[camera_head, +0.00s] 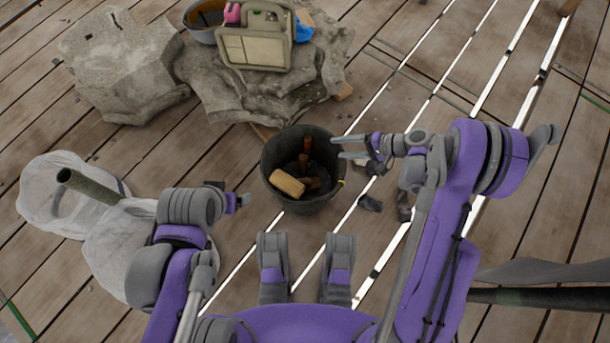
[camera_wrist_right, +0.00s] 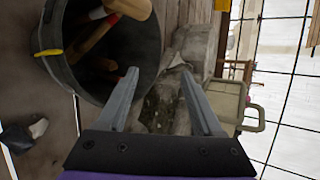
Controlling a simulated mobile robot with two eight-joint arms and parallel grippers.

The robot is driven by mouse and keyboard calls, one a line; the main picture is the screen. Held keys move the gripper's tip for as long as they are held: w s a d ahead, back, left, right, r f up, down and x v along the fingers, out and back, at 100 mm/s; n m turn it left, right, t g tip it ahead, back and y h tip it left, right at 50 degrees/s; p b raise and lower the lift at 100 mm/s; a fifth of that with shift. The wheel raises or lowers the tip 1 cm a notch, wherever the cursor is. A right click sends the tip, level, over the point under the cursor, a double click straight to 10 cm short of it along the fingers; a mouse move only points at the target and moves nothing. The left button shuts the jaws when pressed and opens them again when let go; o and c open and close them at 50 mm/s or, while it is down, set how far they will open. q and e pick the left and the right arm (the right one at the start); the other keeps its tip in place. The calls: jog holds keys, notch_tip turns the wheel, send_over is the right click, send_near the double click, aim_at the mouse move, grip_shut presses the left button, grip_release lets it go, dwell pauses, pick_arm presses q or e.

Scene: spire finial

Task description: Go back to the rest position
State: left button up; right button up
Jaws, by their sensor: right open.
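My right gripper (camera_head: 338,147) is open and empty beside the upper right rim of a dark bucket (camera_head: 333,203). In the right wrist view its two fingers (camera_wrist_right: 158,72) are spread with nothing between them. The bucket (camera_wrist_right: 142,55) fills the upper left there. A wooden mallet head (camera_head: 287,183) and other wooden-handled tools lie inside the bucket. My left gripper (camera_head: 243,200) is to the left of the bucket, apart from it; its small fingers do not show whether they are open or shut.
Stone blocks (camera_head: 125,70) lie at the upper left, with a beige toolbox (camera_head: 255,50) and a bowl (camera_head: 203,25) on top. White sacks (camera_head: 70,205) and a dark pipe (camera_head: 90,187) lie at the left. Dark scraps (camera_head: 370,204) lie right of the bucket. The upper right planks are mostly clear.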

dwell(0.4)
jog(key=s+d+r+n+h, duration=0.1)
jog(key=s+r+n+h, duration=0.1)
jog(key=s+r+h, duration=0.7)
jog(key=s+d+r+n+t+h, duration=0.1)
jog(key=s+d+r+n, duration=0.1)
jog(key=s+d+r, duration=0.3)
jog(key=s+d+r+n+t+h, duration=0.1)
jog(key=s+r, duration=0.1)
jog(key=s, duration=0.5)
pick_arm(q)
notch_tip(320, 180, up, 27)
jog(key=w+t+p, duration=0.1)
jog(key=p, duration=2.3)
jog(key=shift+r, duration=0.15)
pick_arm(e)
notch_tip(320, 180, up, 28)
jog(key=w, duration=0.1)
jog(key=shift+t, duration=0.4)
pick_arm(q)
jog(key=shift+c, duration=0.2)
pick_arm(e)
jog(key=shift+d+f, duration=0.1)
jog(key=shift+f, duration=0.1)
